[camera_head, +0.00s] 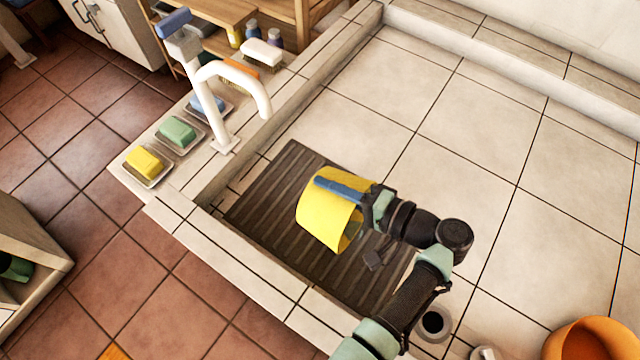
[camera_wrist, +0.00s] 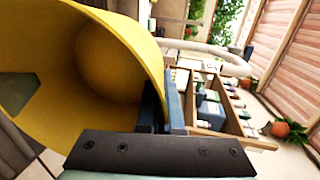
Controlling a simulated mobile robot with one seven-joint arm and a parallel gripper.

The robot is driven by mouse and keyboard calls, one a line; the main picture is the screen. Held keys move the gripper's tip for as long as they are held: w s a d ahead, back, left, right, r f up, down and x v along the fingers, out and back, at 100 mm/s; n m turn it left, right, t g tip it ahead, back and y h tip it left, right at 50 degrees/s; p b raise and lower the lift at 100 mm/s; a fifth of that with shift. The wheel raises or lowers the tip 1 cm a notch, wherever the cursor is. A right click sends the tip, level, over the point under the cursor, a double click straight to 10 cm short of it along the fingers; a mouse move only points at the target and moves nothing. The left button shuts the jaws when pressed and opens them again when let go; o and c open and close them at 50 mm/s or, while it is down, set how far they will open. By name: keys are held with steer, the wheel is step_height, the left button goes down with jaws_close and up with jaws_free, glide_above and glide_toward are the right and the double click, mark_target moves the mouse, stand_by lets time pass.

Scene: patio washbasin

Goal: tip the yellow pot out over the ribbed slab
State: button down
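The yellow pot (camera_head: 322,218) is held in the air over the dark ribbed slab (camera_head: 265,215) in the basin. The pot lies tilted on its side, its open mouth turned toward the lower right in the head view. My gripper (camera_head: 340,187) is shut on the pot's wall, with a blue finger along its outside. In the wrist view the pot (camera_wrist: 110,60) fills the left side and its smooth inside shows. A grey-green patch shows at its left. The fingers (camera_wrist: 167,105) pinch the rim.
A white tap (camera_head: 210,100) stands on the ledge at the left, with yellow soap (camera_head: 145,162) and green soap (camera_head: 177,131) in dishes. A round drain (camera_head: 433,323) and an orange bowl (camera_head: 592,345) are at the lower right. The tiled basin floor right of the slab is largely clear.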

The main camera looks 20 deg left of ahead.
steer(key=shift+s+d+t+y+b, duration=0.2)
steer(key=shift+d+y+b, duration=0.25)
steer(key=shift+d+b, duration=0.2)
steer(key=shift+s+d+t+y+b, duration=0.1)
steer(key=shift+s+d+y+b, duration=0.05)
steer(key=shift+d+y+b, duration=0.4)
steer(key=shift+s+d+r+y+b, duration=0.15)
steer(key=shift+d+r+y+b, duration=0.05)
steer(key=shift+d+y+b, duration=0.2)
steer(key=shift+s+d+r+y+b, duration=0.1)
steer(key=shift+d+r+y+b, duration=0.15)
steer(key=shift+d, duration=0.25)
steer(key=shift+f, duration=0.1)
